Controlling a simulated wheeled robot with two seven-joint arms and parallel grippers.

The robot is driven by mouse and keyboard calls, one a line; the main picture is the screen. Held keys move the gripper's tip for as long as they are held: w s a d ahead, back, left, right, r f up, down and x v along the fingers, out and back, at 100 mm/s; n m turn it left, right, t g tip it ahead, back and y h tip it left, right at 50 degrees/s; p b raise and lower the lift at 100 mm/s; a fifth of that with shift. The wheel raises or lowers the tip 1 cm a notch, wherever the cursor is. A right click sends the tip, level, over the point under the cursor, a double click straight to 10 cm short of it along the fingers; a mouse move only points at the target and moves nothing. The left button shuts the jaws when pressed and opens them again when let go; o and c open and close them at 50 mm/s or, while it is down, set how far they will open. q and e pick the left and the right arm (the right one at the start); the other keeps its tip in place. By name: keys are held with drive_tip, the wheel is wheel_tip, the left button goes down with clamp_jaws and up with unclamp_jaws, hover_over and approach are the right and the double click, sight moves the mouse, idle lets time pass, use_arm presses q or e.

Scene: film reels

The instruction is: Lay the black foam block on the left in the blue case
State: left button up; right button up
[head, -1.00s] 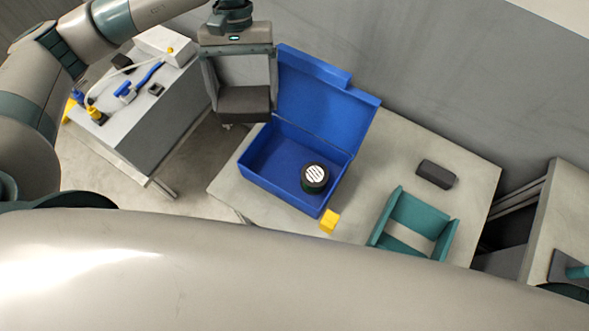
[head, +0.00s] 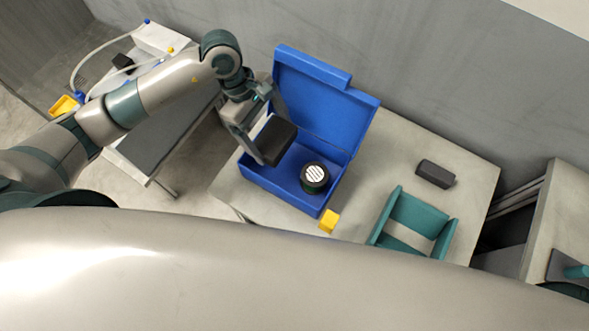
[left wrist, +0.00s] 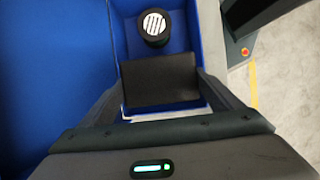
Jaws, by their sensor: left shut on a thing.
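My left gripper (head: 262,140) is shut on a black foam block (head: 275,139). In the head view the block is tilted and appears over the left part of the open blue case (head: 279,183). In the left wrist view the block (left wrist: 160,78) sits between the fingers, with the case interior (left wrist: 182,36) behind it. A round dark reel with a white striped top (head: 315,176) stands inside the case, to the right of the block; it also shows in the left wrist view (left wrist: 154,27). A second black block (head: 435,174) lies on the table at the right. My right gripper is not in view.
The case's lid (head: 312,95) stands open at the back. A yellow cube (head: 329,221) sits at the case's front right corner. A teal holder (head: 418,214) stands on the table (head: 387,150) at the right. A side table with cables stands at the left.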

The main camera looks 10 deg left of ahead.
use_arm(q)
drive_tip(key=shift+f, duration=0.1)
drive_tip(key=shift+f, duration=0.3)
drive_tip(key=p, duration=0.2)
approach(281, 164)
drive_tip(key=shift+s+d, duration=0.45)
drive_tip(key=shift+d, duration=0.35)
drive_tip(key=shift+f, duration=0.3)
drive_tip(key=shift+f+p, duration=0.7)
drive_tip(key=shift+f, duration=1.4)
